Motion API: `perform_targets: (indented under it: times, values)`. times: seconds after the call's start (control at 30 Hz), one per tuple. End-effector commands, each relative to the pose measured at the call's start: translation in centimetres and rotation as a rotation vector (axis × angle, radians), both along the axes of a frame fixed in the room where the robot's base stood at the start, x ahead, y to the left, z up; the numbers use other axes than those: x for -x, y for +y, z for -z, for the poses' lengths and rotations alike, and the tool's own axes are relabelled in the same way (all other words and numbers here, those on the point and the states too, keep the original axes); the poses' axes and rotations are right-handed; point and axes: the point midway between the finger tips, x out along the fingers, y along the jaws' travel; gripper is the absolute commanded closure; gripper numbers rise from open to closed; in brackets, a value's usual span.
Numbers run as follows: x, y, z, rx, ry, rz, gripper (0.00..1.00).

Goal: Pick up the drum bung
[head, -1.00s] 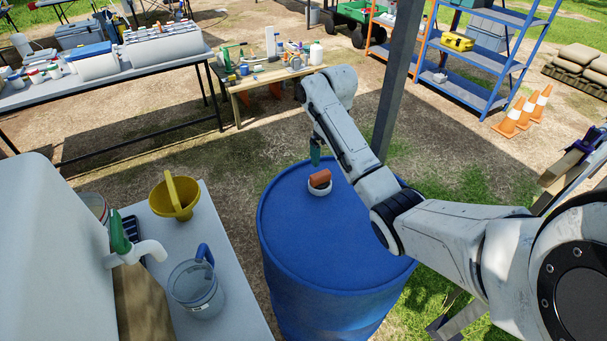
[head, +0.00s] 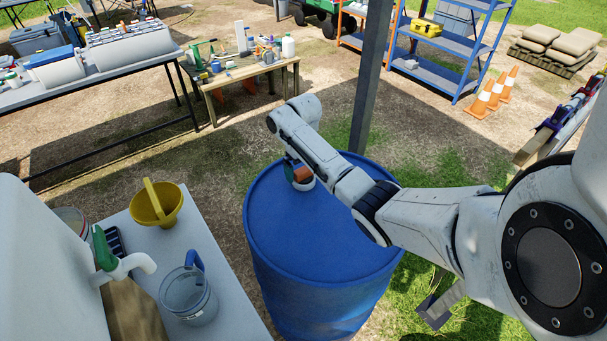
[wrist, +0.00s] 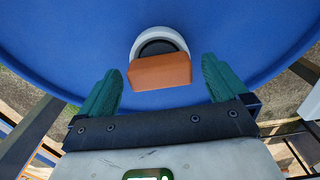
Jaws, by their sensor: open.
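The drum bung (wrist: 160,71) shows in the wrist view as an orange-brown block-shaped grip above a dark round opening ringed in white. It sits on top of the blue drum (head: 310,235). In the head view the bung (head: 302,174) is partly hidden by my arm and gripper. My gripper (wrist: 160,78) is open, with one green finger on each side of the bung. There is a visible gap between the bung and each finger in the wrist view. My gripper (head: 294,168) is at the drum's far-left part in the head view.
A dark post (head: 368,80) stands just behind the drum. The rest of the drum top is clear.

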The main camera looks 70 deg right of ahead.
Motion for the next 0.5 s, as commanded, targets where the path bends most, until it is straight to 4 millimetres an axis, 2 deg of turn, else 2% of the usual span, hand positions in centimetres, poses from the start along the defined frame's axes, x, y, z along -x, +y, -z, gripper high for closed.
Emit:
perform_targets:
  times: [0.1, 0.33, 0.5]
  values:
    - [0.04, 0.00, 0.82, 0.001, 0.001, 0.000, 0.00]
    - [0.00, 0.01, 0.96, 0.001, -0.001, 0.000, 0.00]
    - [-0.01, 0.02, 0.94, 0.001, -0.001, 0.000, 0.15]
